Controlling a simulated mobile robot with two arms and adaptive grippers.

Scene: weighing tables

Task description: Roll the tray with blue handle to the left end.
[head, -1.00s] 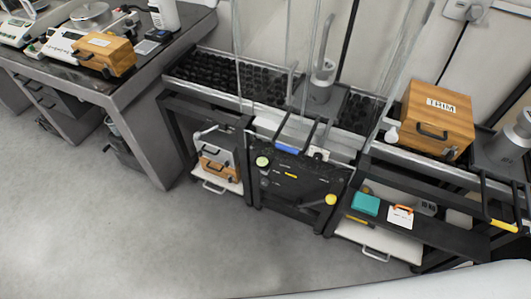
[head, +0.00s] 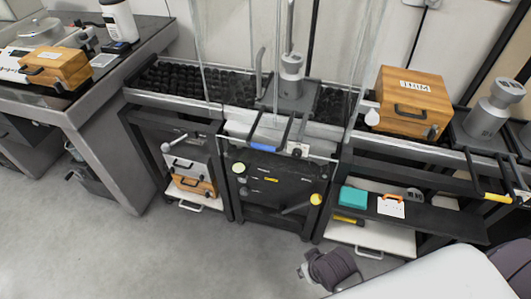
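The tray with the blue handle (head: 263,147) sits right of the middle on the roller table. Two dark bars run from its frame to the blue grip, which hangs over the front edge. A grey metal weight (head: 291,78) stands on the tray. Bare black rollers (head: 190,84) stretch from the tray to the left end, with a short bare stretch at its right (head: 331,104).
A wooden box (head: 410,100) stands right of the rollers, near another weight (head: 488,115) with a yellow-handled frame (head: 495,197). Clear upright panels rise around the rollers. A side table with scales and a wooden box (head: 57,68) is at left. Grey floor is open in front.

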